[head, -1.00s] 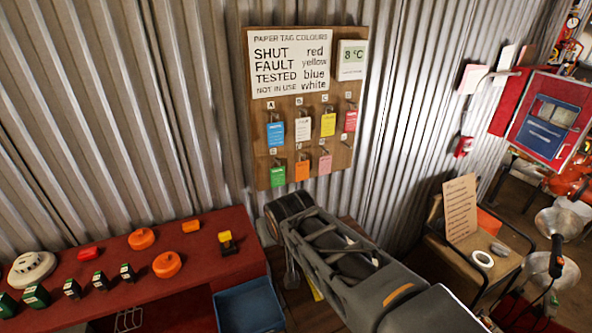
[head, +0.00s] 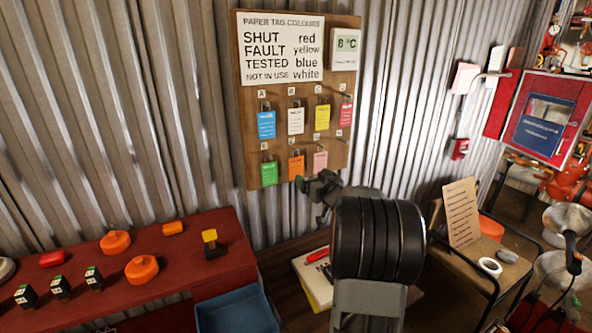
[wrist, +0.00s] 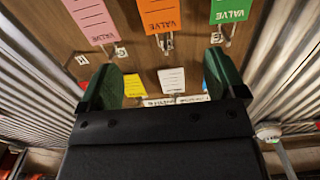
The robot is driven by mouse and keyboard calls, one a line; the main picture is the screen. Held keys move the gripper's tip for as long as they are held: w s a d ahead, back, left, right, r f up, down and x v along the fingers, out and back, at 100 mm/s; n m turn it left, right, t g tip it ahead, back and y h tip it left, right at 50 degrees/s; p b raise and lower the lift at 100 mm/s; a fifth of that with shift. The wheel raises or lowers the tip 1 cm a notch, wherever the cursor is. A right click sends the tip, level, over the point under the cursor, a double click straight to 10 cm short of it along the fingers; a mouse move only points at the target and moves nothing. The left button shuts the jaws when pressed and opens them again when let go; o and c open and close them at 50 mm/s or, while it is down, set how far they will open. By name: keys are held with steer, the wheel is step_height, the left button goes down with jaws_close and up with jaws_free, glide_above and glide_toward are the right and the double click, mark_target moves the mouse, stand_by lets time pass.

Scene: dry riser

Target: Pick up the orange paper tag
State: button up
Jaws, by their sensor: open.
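The orange paper tag (head: 296,168) hangs from a hook in the lower row of the wooden board, between the green tag (head: 269,173) and the pink tag (head: 320,160). In the wrist view the orange tag (wrist: 159,15) shows at the top edge, partly cut off, with its hook below it. My gripper (head: 308,185) is just below and in front of the lower tag row in the head view. In the wrist view my gripper (wrist: 165,85) has its two green fingers apart with nothing between them. The orange tag is beyond the fingertips, apart from them.
Blue (head: 266,125), white (head: 296,121), yellow (head: 322,117) and red (head: 345,111) tags hang in the row above. A red bench (head: 200,262) with orange items stands at left, with a blue bin (head: 237,312) beside it. A chair with a paper sheet (head: 461,212) stands at right.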

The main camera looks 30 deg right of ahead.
mark_target(296, 162)
steer(key=shift+w+d+r+p, duration=0.1)
steer(key=shift+w+d+p, duration=0.15)
steer(key=shift+w, duration=1.45)
steer(key=shift+w+d+f+p, duration=0.15)
steer(key=shift+w+p, duration=0.2)
steer(key=shift+w, duration=1.4)
steer(key=shift+w+d+r+p, duration=0.2)
steer(key=shift+w+p, duration=0.1)
steer(key=shift+w, duration=1.4)
steer(key=shift+c, duration=0.4)
steer(key=c, duration=0.9)
